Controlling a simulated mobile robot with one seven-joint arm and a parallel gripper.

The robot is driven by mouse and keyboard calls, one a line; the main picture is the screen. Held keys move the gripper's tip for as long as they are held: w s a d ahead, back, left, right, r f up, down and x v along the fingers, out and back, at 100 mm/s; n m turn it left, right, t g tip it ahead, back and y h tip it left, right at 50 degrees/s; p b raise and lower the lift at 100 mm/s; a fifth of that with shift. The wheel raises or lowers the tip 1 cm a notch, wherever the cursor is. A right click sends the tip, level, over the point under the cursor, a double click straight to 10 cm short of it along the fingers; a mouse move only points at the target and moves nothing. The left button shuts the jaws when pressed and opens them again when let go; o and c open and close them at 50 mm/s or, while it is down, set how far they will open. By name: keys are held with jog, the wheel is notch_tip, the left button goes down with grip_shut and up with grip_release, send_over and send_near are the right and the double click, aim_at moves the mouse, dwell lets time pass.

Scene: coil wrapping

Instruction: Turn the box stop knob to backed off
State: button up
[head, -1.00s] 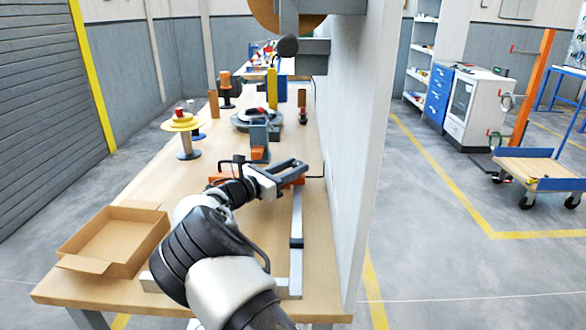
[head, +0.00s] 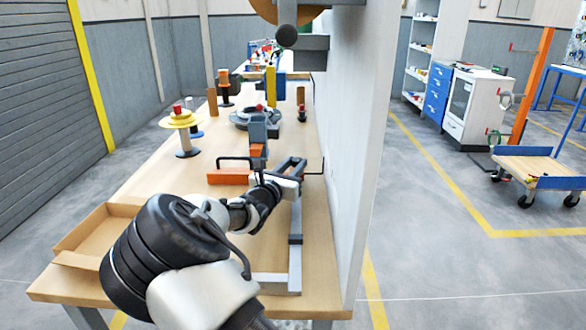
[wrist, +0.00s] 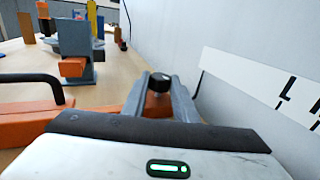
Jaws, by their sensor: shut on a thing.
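My gripper (head: 290,170) is low over the right side of the workbench, close to the tall pale panel. In the wrist view its two grey fingers (wrist: 160,98) point away from the camera, with a small black knob (wrist: 159,83) between their tips. They are shut on this knob, which I take for the box stop knob. The knob's pointer or marking cannot be made out. In the head view the fingers hide the knob. An orange block (head: 228,177) with a black handle lies just left of my gripper; it also shows in the wrist view (wrist: 30,122).
A grey post with an orange piece (head: 257,150) stands just beyond the gripper. A grey rail (head: 295,262) runs along the bench's right side. An open cardboard box (head: 85,235) is at front left, partly behind my arm. A yellow-topped spool (head: 183,121) stands further back.

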jog(key=n+y, duration=0.1)
jog(key=n+t+y, duration=0.1)
jog(key=y, duration=0.1)
jog(key=shift+s+d+r+p, duration=0.1)
jog(key=shift+d+p, duration=0.2)
jog(key=shift+d, duration=0.1)
jog(key=n+y+p, duration=0.1)
jog(key=y, duration=0.1)
jog(key=shift+d+n+y, duration=0.1)
jog(key=shift+n+y, duration=0.2)
jog(key=shift+n+y+p, duration=0.5)
jog(key=shift+y+p, duration=0.3)
jog(key=shift+y, duration=0.3)
jog(key=o, duration=1.1)
jog(key=s+p, duration=0.1)
jog(key=s, duration=0.4)
jog(key=s+p, duration=0.1)
jog(key=s, duration=0.5)
jog(key=s+d+p, duration=0.1)
jog(key=s, duration=0.5)
jog(key=shift+s, duration=0.2)
